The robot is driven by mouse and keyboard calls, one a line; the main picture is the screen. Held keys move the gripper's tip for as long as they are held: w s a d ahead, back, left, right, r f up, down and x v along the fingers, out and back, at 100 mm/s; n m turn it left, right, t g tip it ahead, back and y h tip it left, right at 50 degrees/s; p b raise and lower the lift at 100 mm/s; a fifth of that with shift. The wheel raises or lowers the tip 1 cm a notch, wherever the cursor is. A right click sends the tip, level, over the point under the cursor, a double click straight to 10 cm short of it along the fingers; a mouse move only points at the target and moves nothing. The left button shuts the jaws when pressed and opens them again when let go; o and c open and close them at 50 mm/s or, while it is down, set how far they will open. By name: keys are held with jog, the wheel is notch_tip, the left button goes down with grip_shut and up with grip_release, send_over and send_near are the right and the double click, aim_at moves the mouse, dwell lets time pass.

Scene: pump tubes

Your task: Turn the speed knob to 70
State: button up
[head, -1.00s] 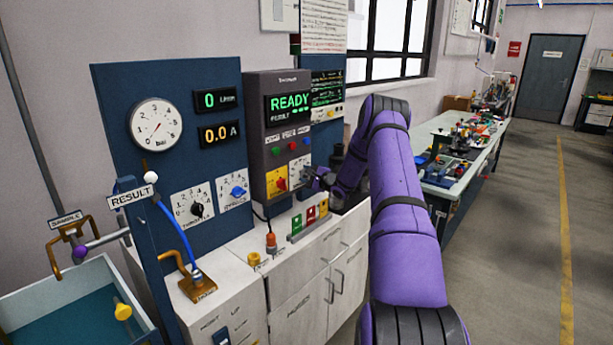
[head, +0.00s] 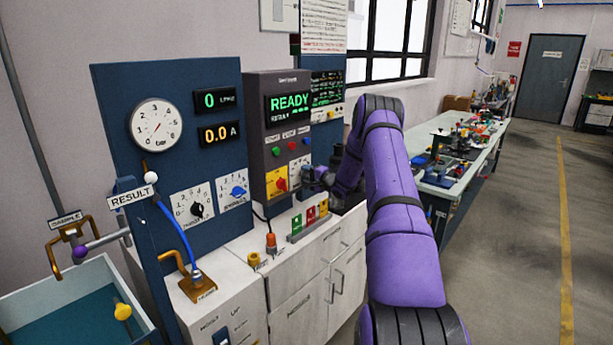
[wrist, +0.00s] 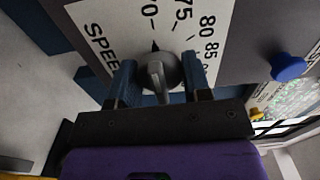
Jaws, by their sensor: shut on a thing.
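The speed knob (wrist: 158,72) is a grey round knob with a raised grip bar, on a white dial plate (wrist: 120,35) lettered "SPEE…" in the wrist view. A black pointer mark at its upper edge points up, between a partly cut-off number ending in 0 and 75. The numbers 80 and 85 stand to the right. My gripper (wrist: 158,85) has its two blue-grey fingers on either side of the knob, shut on it. In the head view my gripper (head: 312,178) is at the grey control panel's lower right, and it hides the knob.
The grey control panel (head: 257,130) shows READY. A blue button (wrist: 289,68) is to the right in the wrist view.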

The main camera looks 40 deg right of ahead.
jog(key=o, duration=0.9)
jog(key=s, duration=1)
jog(key=shift+s+d, duration=0.4)
